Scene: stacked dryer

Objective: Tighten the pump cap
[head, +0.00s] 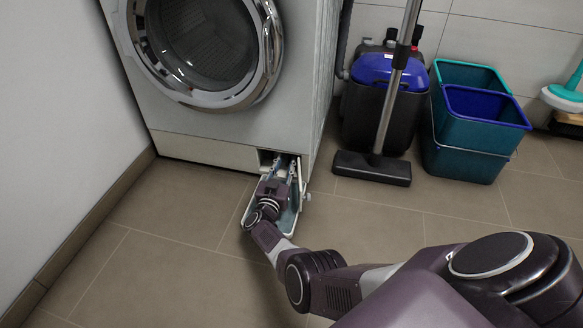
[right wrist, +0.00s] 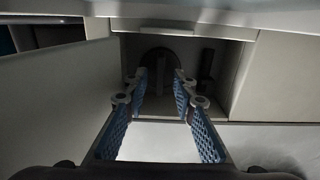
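The pump cap (right wrist: 160,60) is a dark round shape with an upright grip bar, at the back of the open recess in the right wrist view. The recess sits low in the front of the white dryer (head: 222,118). My right gripper (head: 281,163) reaches into this opening in the head view. In the right wrist view its two blue-padded fingers (right wrist: 160,80) are apart, with the cap between and beyond their tips. I cannot tell whether they touch it. The cap is hidden in the head view. My left gripper is not in view.
A pale tray (head: 287,222) lies under my right gripper before the recess. A dark vacuum cleaner (head: 362,112) and teal and blue buckets (head: 468,137) stand right of the dryer. A floor nozzle (head: 372,168) lies before them. Floor is clear at left.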

